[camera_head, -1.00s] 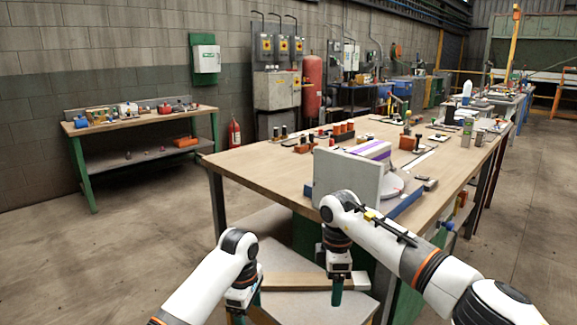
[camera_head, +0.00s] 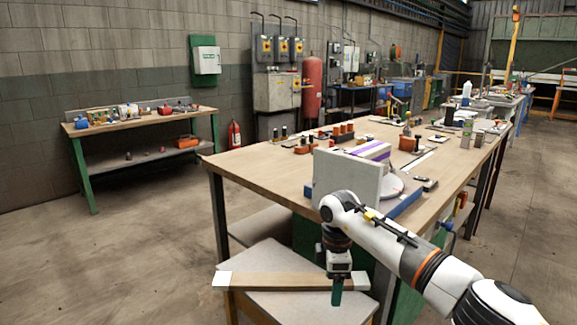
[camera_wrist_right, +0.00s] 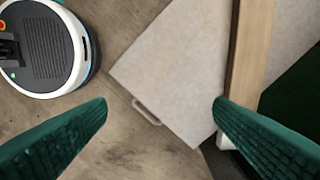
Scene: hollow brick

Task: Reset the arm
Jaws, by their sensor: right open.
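My right gripper (camera_head: 337,288) is in the head view, pointing down at the wooden bar on the low stand in front of the workbench. In the right wrist view its two green fingers (camera_wrist_right: 160,108) are wide apart with nothing between them. The wooden bar (camera_head: 270,281), brown with white ends, lies across the pale stand top (camera_head: 285,308). In the wrist view the bar (camera_wrist_right: 248,50) runs beside and past the right finger; I cannot tell whether they touch. My left gripper and left arm are not in view.
The long wooden workbench (camera_head: 255,160) stands just behind, with a grey upright panel (camera_head: 345,178) at its near edge close to my right arm. Several small items sit farther back. A second bench (camera_head: 140,122) stands at the left wall. The floor at the left (camera_head: 110,260) is clear.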

